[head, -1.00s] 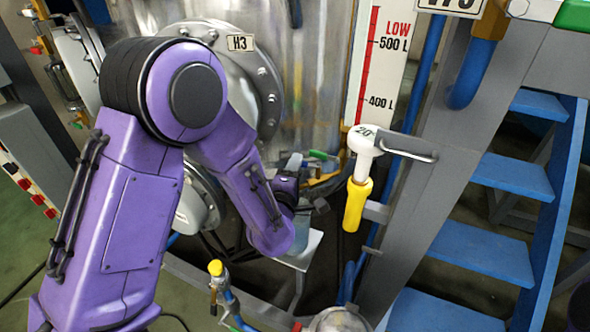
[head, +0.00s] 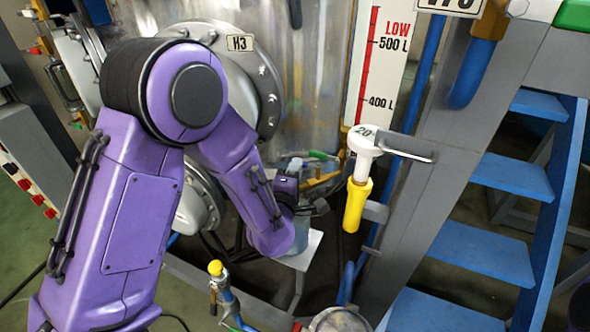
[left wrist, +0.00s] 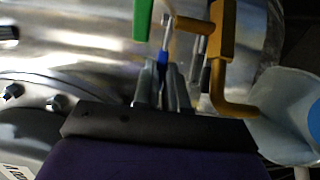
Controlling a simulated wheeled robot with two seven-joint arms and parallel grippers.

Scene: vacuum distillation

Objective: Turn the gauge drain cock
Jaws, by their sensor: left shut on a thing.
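My left gripper (left wrist: 162,85) has its grey fingers closed around a small blue-sleeved lever (left wrist: 162,58) on a thin metal stem, which I take for the drain cock's handle. The stem runs up beside a yellow-brown pipe (left wrist: 222,50). In the head view my purple left arm reaches down to the foot of the steel tank (head: 325,90), and its wrist hides most of the fingers and the lever. A green handle (left wrist: 143,18) hangs just left of the stem; green also shows in the head view (head: 318,155). My right gripper is not in view.
A light blue vessel (left wrist: 290,105) is close on the right in the wrist view. A level scale (head: 378,75), a yellow-handled white tool marked 20 (head: 357,200) and blue stairs (head: 490,190) stand to the right. A yellow-capped valve (head: 215,268) is below.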

